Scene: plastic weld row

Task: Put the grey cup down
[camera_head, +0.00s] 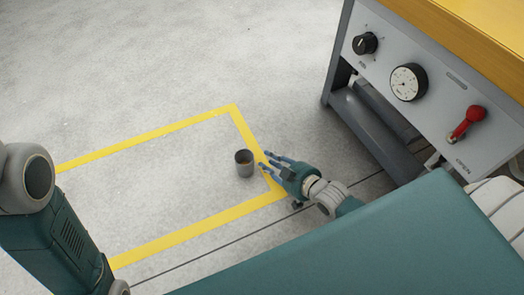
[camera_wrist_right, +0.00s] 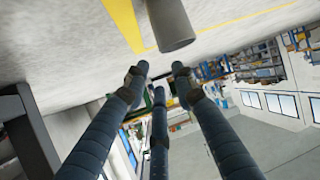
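The grey cup (camera_head: 244,163) appears upright on the floor inside the yellow outline, close to its right edge. It also shows at the top of the right wrist view (camera_wrist_right: 170,22), cut off by the picture edge. My right gripper (camera_head: 264,167) is just right of the cup, its blue fingers pointing toward it. In the right wrist view the fingertips (camera_wrist_right: 161,70) are spread with a gap between them and hold nothing. The cup lies beyond them, seemingly apart. My left gripper is out of view; only part of my left arm shows.
A yellow line (camera_head: 177,236) marks a rectangle on the pale floor (camera_head: 150,70); the floor inside it is otherwise clear. A grey machine panel (camera_head: 435,75) with a dial, a black knob and a red lever stands at the upper right, with a yellow top.

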